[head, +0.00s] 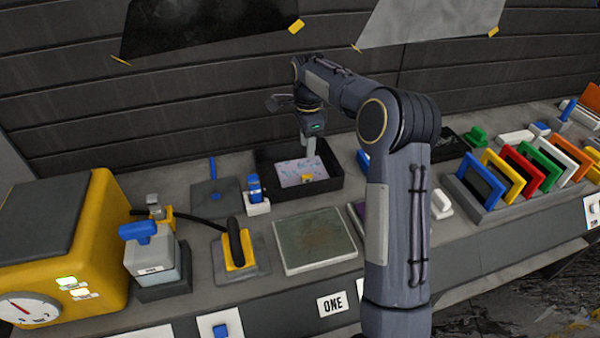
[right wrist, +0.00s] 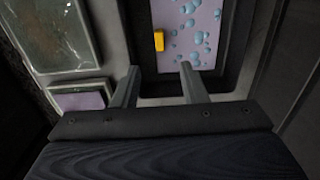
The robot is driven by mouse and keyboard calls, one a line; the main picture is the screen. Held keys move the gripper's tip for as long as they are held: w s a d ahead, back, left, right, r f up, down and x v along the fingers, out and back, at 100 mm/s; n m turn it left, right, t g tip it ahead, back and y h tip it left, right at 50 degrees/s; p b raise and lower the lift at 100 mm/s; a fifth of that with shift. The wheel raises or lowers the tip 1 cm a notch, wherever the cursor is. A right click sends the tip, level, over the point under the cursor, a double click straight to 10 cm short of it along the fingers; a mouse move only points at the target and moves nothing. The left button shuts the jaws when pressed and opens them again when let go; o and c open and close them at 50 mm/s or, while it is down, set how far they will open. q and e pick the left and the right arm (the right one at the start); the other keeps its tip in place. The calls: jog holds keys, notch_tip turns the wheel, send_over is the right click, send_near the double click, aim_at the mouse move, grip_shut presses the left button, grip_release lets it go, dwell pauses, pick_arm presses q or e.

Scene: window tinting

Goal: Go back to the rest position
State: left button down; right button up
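My right arm rises from the front of the bench in the head view and bends over toward the back. My right gripper (head: 309,147) points down above the black tray (head: 331,185). In the right wrist view its two fingers (right wrist: 157,85) stand apart with nothing between them. A pale lilac sheet (right wrist: 205,50) with blue droplets lies in the tray, with a small yellow block (right wrist: 159,41) at its edge. The tips look close to the tray's near wall; I cannot tell whether they touch it. My left gripper is not in view.
A grimy glass plate (head: 315,241) lies in front of the tray. A yellow machine (head: 105,240) with a gauge stands at left, near a blue-handled spray bottle (head: 150,255). A rack of coloured frames (head: 483,182) stands at right.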

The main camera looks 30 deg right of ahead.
jog(key=shift+r, duration=1.2)
jog(key=s+a+r+n+t+y, duration=0.1)
jog(key=s+a+r+n, duration=0.15)
jog(key=s, duration=0.35)
jog(key=s+a+r+n+t, duration=0.1)
jog(key=s+a+r+n, duration=0.1)
jog(key=s+n, duration=0.25)
jog(key=s+a+r+n+t+y, duration=0.1)
jog(key=s+a+r+n, duration=0.15)
jog(key=s, duration=0.35)
jog(key=s+a+f+n+t+y, duration=0.1)
jog(key=s+a+f+n, duration=0.2)
jog(key=s, duration=0.5)
jog(key=s+a+f+n+t, duration=0.1)
jog(key=s+a+f+n, duration=0.3)
jog(key=s, duration=0.5)
jog(key=a+n, duration=0.2)
jog(key=shift+n+t+y, duration=0.3)
jog(key=shift+n+y, duration=0.05)
jog(key=shift+y, duration=0.05)
